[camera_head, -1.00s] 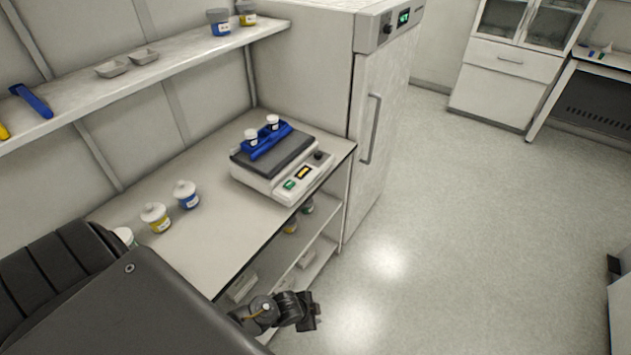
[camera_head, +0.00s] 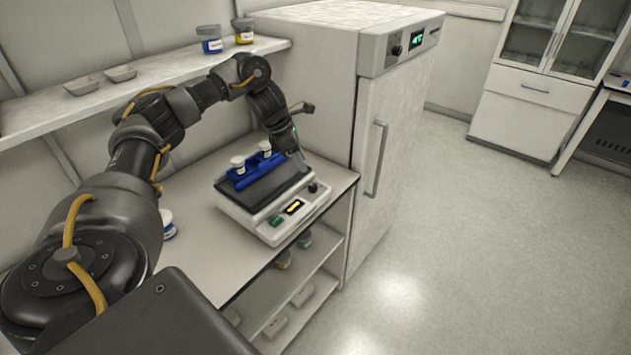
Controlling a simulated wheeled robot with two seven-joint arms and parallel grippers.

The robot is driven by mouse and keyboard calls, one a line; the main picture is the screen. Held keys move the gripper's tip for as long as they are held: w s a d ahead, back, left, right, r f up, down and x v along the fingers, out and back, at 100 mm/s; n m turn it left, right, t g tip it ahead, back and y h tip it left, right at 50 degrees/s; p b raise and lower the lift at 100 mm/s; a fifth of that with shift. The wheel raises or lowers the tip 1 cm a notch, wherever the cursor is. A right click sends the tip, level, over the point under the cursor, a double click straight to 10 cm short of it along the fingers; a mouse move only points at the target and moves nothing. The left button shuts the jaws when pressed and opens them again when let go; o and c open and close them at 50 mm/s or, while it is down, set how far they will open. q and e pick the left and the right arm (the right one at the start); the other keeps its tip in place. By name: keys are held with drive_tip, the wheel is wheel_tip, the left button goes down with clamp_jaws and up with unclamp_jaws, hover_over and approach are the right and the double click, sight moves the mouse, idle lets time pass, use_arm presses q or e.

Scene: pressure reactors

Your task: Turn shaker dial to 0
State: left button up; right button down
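The shaker (camera_head: 262,222) is a white box with a dark top plate, standing on the bench. Its front panel has a green switch (camera_head: 276,221), a small lit yellow display (camera_head: 294,207) and a round black dial (camera_head: 313,187) at the right end. The dial's pointer is too small to read. My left arm arches over the bench from the left. My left gripper (camera_head: 299,163) points down, just above and behind the dial, and seems apart from it. Its fingers are too small to tell open from shut. My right gripper is not in view.
Two white-lidded jars sit in a blue rack (camera_head: 252,171) on the shaker, close to my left gripper. A tall white cabinet (camera_head: 385,150) stands right of the bench. A wall shelf (camera_head: 60,117) with trays and jars runs behind my arm. Open floor lies at right.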

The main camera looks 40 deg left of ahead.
sight(313, 186)
use_arm(q)
drive_tip(key=x, duration=0.9)
drive_tip(key=shift+s+a+f+p, duration=0.1)
drive_tip(key=shift+a+f+p, duration=0.2)
drive_tip(key=shift+f, duration=0.25)
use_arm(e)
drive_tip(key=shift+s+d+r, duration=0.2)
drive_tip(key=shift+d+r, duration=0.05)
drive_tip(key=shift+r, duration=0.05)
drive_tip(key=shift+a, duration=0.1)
use_arm(q)
drive_tip(key=shift+c, duration=0.6)
drive_tip(key=c, duration=0.6)
